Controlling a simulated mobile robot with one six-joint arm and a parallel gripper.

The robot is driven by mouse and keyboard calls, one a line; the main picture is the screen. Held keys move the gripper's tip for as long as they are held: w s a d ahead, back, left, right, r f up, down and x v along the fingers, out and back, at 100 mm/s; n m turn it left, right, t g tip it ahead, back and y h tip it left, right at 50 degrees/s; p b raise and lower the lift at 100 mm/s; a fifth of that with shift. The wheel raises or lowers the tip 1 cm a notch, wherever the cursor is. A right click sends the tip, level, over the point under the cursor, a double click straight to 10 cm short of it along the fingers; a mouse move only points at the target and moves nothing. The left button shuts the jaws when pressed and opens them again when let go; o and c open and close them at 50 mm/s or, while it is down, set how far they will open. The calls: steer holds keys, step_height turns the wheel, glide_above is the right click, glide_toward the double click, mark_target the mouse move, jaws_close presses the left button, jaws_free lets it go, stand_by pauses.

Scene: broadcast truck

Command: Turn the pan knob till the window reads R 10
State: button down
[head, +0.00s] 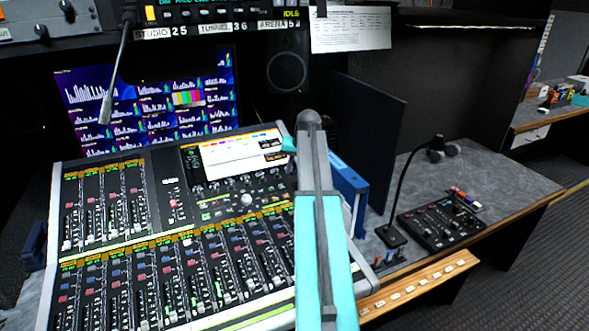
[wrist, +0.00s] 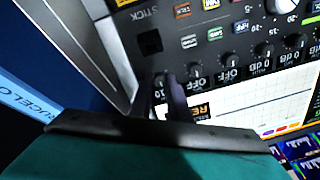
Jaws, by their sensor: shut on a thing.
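My gripper (wrist: 164,92) is at the end of a row of small black knobs on the mixing console (head: 165,235). Its two dark fingers are shut around the end knob (wrist: 160,80), which they mostly hide. Small lit readings sit by the knobs in the wrist view, upside down; neighbouring ones read OFF and 0 dB. The reading by the gripped knob is partly covered by the fingers; I cannot read it in full. In the head view only a teal piece of my gripper (head: 289,145) shows beside my arm, at the console's upper right.
A white screen panel (wrist: 265,108) lies beside the knob row. A blue binder (head: 348,190) stands right of the console. A gooseneck lamp (head: 402,185) and small control box (head: 440,222) stand on the grey desk to the right. Monitors (head: 150,105) rise behind.

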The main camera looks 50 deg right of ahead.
steer(key=shift+d+r, duration=0.1)
steer(key=shift+d, duration=0.05)
steer(key=c, duration=1.7)
jaws_free()
steer(key=shift+b+v, duration=0.95)
steer(key=shift+v, duration=5.95)
